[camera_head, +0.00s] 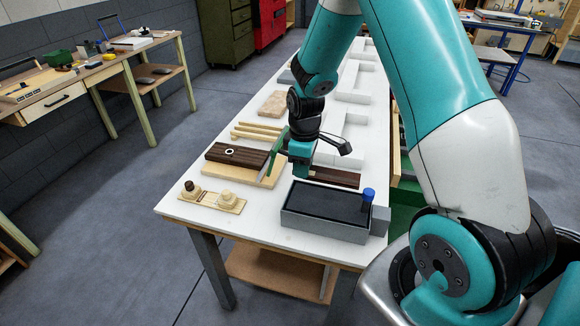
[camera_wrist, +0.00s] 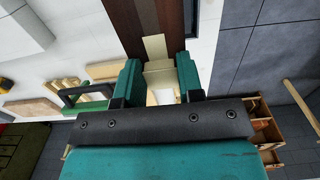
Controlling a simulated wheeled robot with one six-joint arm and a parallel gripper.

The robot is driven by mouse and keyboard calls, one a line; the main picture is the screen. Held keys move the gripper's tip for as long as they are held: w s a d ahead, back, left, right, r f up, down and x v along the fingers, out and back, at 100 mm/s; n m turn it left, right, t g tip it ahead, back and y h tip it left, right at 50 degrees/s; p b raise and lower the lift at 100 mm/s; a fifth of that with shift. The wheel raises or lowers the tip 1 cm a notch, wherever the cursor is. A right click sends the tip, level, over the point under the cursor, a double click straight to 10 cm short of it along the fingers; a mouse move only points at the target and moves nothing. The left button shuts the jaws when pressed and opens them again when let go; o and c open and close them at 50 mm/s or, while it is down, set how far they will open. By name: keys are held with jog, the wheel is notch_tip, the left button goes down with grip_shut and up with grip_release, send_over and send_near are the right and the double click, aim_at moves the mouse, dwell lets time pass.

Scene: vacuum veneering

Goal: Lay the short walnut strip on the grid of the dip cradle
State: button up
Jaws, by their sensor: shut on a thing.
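My gripper (camera_head: 301,172) is low over the table, between the dark board on the left and the grey tray. In the wrist view its teal fingers (camera_wrist: 158,82) are closed on a pale wooden block. The pale block (camera_wrist: 155,47) lies against the near end of dark brown walnut (camera_wrist: 155,14); I cannot tell whether they are joined. In the head view a short dark walnut strip (camera_head: 336,178) shows right of the gripper, behind the tray. The grey tray (camera_head: 325,230) has a dark inside and a blue-topped knob (camera_head: 368,194). I cannot make out the cradle's grid.
Pale sticks (camera_head: 254,131) and white blocks (camera_head: 349,121) lie farther back.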

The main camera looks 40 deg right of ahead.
aim_at(300, 197)
jog(key=f, duration=0.2)
jog(key=w+f+b, duration=0.1)
jog(key=f, duration=0.1)
dwell(0.3)
jog(key=shift+f+b, duration=2)
jog(key=shift+f, duration=0.75)
jog(key=shift+f, duration=0.1)
jog(key=o, duration=1.1)
